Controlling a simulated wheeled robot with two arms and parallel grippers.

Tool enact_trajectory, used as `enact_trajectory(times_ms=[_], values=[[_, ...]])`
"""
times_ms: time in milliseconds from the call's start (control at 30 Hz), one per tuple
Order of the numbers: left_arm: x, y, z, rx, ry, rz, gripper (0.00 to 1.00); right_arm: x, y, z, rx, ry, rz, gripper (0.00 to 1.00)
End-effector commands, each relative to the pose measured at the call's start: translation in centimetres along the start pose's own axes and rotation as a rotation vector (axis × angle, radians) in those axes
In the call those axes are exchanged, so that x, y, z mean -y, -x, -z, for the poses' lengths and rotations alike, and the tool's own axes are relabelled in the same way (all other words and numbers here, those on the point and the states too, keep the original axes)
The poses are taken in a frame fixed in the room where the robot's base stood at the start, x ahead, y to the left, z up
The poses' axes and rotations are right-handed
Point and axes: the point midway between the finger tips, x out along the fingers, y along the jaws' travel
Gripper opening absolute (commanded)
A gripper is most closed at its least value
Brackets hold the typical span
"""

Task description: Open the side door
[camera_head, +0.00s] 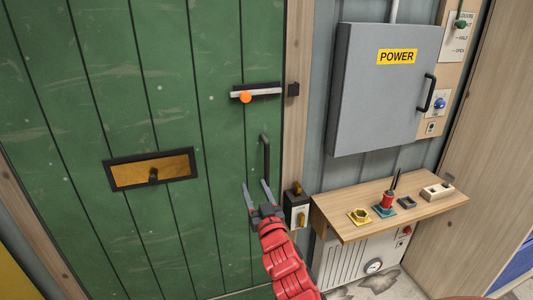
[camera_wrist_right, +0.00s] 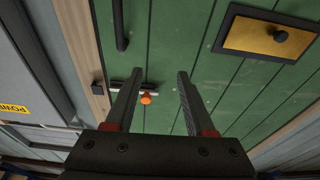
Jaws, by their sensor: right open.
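The green plank door (camera_head: 130,90) fills the left of the head view and looks shut in its wooden frame. A sliding bolt (camera_head: 262,91) with an orange knob (camera_head: 246,97) sits near its right edge, its end close to a dark catch (camera_head: 293,90) on the frame. A black vertical handle (camera_head: 265,155) is below the bolt. My right gripper (camera_head: 257,188) is open and empty, just below the handle. In the right wrist view the orange knob (camera_wrist_right: 146,98) shows between the open fingers (camera_wrist_right: 155,85), and the handle (camera_wrist_right: 120,25) is at the top. My left gripper is not in view.
A yellow panel with a knob (camera_head: 150,170) is on the door. A dark box (camera_head: 297,205) stands right of my gripper. A grey POWER cabinet (camera_head: 383,95) hangs above a wooden shelf (camera_head: 345,212) with small parts, over a white heater-like unit (camera_head: 345,265).

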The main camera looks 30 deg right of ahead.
Motion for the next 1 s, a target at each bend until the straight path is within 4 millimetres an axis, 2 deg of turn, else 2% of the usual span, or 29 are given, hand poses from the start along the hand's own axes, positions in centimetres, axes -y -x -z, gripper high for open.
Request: enact_trajectory(times_ms=[100, 200, 433, 1000], values=[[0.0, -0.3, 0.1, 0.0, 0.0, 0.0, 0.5, -3.0, -0.3, 0.4, 0.095, 0.002, -0.105, 0.55], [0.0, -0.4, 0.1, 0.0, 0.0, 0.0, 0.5, -4.6, 0.0, 0.4, 0.146, -0.001, -0.164, 0.55], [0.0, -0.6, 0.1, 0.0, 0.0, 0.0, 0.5, -5.7, -0.6, 0.1, 0.181, -0.006, -0.202, 0.55], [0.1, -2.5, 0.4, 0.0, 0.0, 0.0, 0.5, -7.4, -9.1, -1.4, 0.18, -0.006, -0.2, 0.55]])
